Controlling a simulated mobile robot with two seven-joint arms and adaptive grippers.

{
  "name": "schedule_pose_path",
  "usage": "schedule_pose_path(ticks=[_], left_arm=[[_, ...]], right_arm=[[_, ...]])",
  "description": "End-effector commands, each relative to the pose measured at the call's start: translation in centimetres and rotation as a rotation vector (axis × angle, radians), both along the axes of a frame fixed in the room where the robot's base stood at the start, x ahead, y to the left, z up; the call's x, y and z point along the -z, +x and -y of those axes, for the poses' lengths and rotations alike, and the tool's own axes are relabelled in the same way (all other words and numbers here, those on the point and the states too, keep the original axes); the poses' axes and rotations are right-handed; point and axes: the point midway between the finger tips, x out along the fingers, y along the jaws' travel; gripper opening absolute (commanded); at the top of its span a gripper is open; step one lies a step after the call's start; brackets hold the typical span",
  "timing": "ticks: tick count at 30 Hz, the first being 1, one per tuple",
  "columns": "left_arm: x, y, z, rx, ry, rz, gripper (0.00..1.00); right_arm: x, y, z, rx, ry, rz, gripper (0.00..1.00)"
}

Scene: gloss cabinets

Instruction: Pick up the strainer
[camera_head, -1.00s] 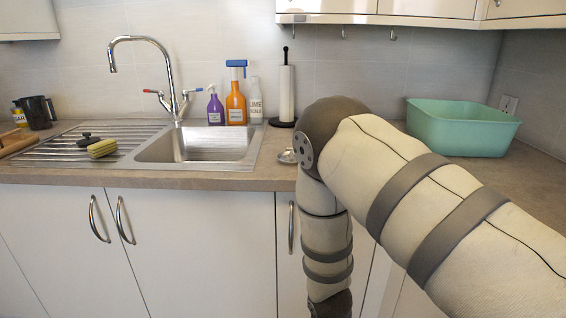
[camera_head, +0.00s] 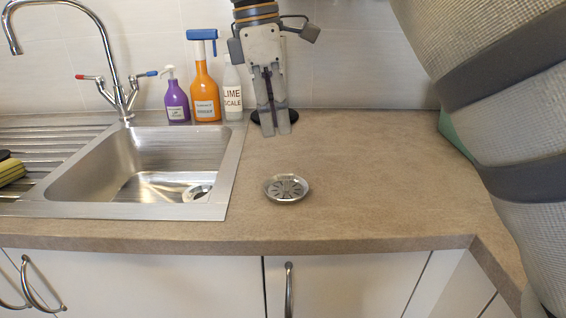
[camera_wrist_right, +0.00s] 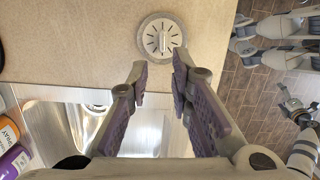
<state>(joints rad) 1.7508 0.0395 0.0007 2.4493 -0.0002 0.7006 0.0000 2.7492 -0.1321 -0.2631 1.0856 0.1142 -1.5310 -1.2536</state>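The strainer (camera_head: 287,188), a small round metal disc with a slotted face, lies flat on the worktop right of the sink. It also shows in the right wrist view (camera_wrist_right: 161,37), with a small raised bar at its middle. My right gripper (camera_head: 271,128) points down over the worktop, behind the strainer in the head view, empty and apart from it. In the wrist view its two fingers (camera_wrist_right: 159,72) stand apart, with the strainer beyond their tips. What looks like my left gripper (camera_wrist_right: 297,108) shows small at the wrist view's right edge; its fingers are unclear.
The steel sink (camera_head: 228,170) with its tap (camera_head: 122,95) is at left. Purple (camera_head: 176,100), orange (camera_head: 206,92) and white (camera_head: 232,95) bottles stand behind it. A green tub (camera_head: 452,135) is mostly hidden behind my right arm. The worktop (camera_head: 370,190) around the strainer is clear.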

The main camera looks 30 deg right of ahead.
Motion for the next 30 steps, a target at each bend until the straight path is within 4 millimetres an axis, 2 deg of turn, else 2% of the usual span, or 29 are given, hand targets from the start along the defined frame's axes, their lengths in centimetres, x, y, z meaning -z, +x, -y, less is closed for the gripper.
schedule_pose_path(ticks=[4,9,14,21,24,29,30], left_arm=[[-0.2,0.1,0.0,-0.001,0.001,0.003,0.90],[-0.5,0.4,0.0,-0.001,0.001,0.015,0.90],[-0.6,0.5,0.0,-0.001,0.001,0.019,0.90],[-0.9,0.8,0.0,-0.001,0.000,0.030,0.90],[-0.9,0.8,0.0,-0.001,0.000,0.031,0.90],[-0.9,0.8,0.0,0.000,0.000,0.030,0.90],[-0.9,0.8,0.0,0.000,0.000,0.030,0.90]], right_arm=[[0.8,-0.2,0.1,-0.001,-0.002,-0.001,0.20],[4.6,-0.5,0.6,0.001,-0.002,-0.001,0.20],[6.8,-0.6,0.9,0.000,-0.001,0.000,0.20],[11.1,-1.1,1.6,0.001,-0.001,0.000,0.20],[11.8,-1.2,1.7,0.001,-0.001,0.002,0.20],[11.9,-1.1,1.7,0.000,0.000,0.003,0.20],[11.8,-1.1,1.7,0.000,0.000,0.003,0.15]])
